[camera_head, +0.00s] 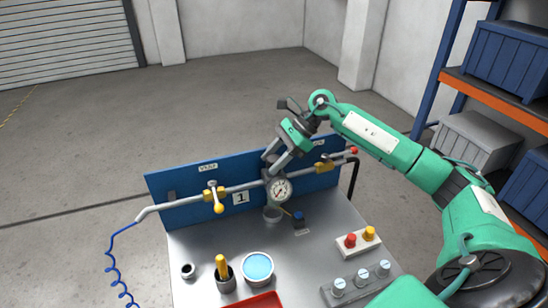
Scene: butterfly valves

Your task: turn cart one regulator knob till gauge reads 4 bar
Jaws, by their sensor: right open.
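Cart one is a grey-topped bench (205,245) with a blue back panel (165,185) marked with a number 1 plate (240,198). A pipe runs along the panel. A round white gauge (280,189) sits on it near the middle; its reading is too small to tell. A clear bowl (272,214) hangs below the gauge. My right gripper (273,165) is open, pointing down just above the gauge. I cannot make out the regulator knob; the gripper fingers cover the area above the gauge. My left gripper is not in view.
A yellow-handled valve (214,197) is left on the pipe, another yellow fitting (323,167) right. On the bench are a blue-topped tub (258,268), a yellow-handled tool in a cup (222,270), a red tray (260,301) and a button box (358,242). Shelves (470,83) stand right.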

